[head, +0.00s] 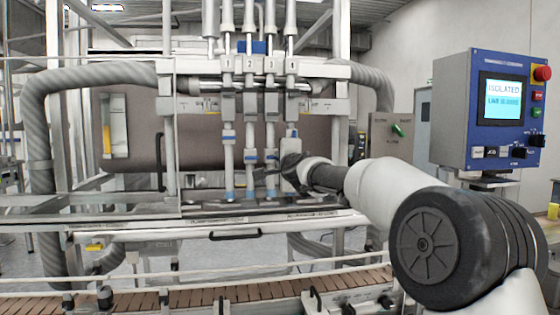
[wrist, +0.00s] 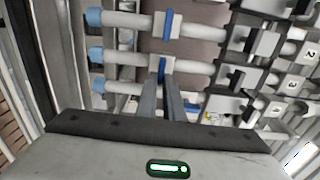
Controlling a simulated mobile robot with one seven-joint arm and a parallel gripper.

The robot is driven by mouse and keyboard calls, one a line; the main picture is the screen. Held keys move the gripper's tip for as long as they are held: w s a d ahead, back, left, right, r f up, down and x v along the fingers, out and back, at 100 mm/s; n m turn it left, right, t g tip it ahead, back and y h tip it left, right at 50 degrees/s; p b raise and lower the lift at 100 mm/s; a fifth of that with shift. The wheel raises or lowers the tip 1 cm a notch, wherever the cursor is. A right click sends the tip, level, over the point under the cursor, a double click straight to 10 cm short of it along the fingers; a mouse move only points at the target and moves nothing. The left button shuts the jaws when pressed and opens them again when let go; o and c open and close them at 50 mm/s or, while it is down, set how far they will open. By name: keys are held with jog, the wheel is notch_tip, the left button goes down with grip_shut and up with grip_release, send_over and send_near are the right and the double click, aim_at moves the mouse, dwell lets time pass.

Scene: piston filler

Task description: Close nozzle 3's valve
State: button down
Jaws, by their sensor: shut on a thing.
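Nozzle 3's valve (wrist: 161,68) is a white body with a thin blue handle on the middle tube of the wrist view. Its handle lies across the tube. The nozzle 3 column (head: 270,120) stands third from the left in the head view. My gripper (wrist: 161,84) has its two fingers close together, shut on the end of this blue handle. In the head view my gripper (head: 285,170) reaches in from the right, low by nozzles 3 and 4. The exact finger contact is partly hidden there.
Nozzle 2's valve (wrist: 168,24) is close beside, with its blue handle also across its tube. Nozzle 4's tube (wrist: 118,87) runs just below my fingers. A control panel (head: 500,110) reads ISOLATED. A guard rail (head: 235,234) and conveyor (head: 180,298) lie in front.

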dwell(0.3)
jog(key=c, duration=1.9)
grip_release()
jog(key=shift+o, duration=0.2)
jog(key=shift+s, duration=0.1)
